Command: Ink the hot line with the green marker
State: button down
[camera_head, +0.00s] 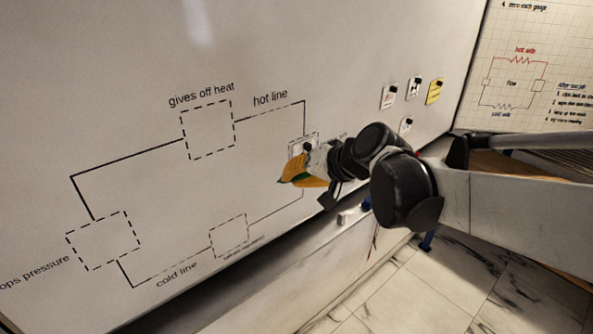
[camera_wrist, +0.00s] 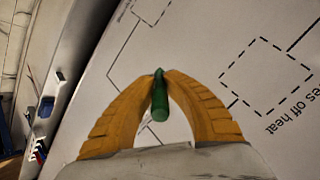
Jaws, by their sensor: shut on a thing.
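The whiteboard (camera_head: 150,60) carries a loop diagram of dashed boxes joined by thin lines. The hot line (camera_head: 270,112) runs from the "gives off heat" box (camera_head: 208,130) right to a corner, then down toward a box partly hidden behind my gripper. My gripper (camera_head: 289,180), with yellow fingers, is in front of the board, below that corner. In the wrist view its fingers are shut on the green marker (camera_wrist: 159,98), which points away toward the board. Whether its tip touches the board I cannot tell. The "gives off heat" box also shows in the wrist view (camera_wrist: 265,76), right of the marker.
Several small cards (camera_head: 413,88) hang on the board right of my gripper. A chart (camera_head: 530,60) stands at the far right. A ledge runs below the board, with a blue item (camera_wrist: 45,107) and other small items on it.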

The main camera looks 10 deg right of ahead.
notch_tip(320, 180, up, 14)
jog(key=a+p, duration=0.2)
jog(key=p, duration=0.5)
jog(key=w+a, duration=0.3)
jog(key=w, duration=0.2)
jog(key=shift+w+a+f+m+t+b, duration=0.15)
jog(key=shift+w+f+m+t+b, duration=0.1)
jog(key=shift+m+t+b, duration=0.2)
jog(key=shift+w+a, duration=0.45)
jog(key=shift+w, duration=0.25)
jog(key=shift+d, duration=0.1)
jog(key=shift+w+d+b, duration=1.1)
jog(key=shift+w+d, duration=2.85)
jog(key=shift+d, duration=1.7)
jog(key=s+a, duration=0.7)
jog(key=a, duration=0.4)
jog(key=shift+s+a, duration=0.3)
jog(key=shift+s, duration=0.1)
jog(key=shift+r, duration=0.1)
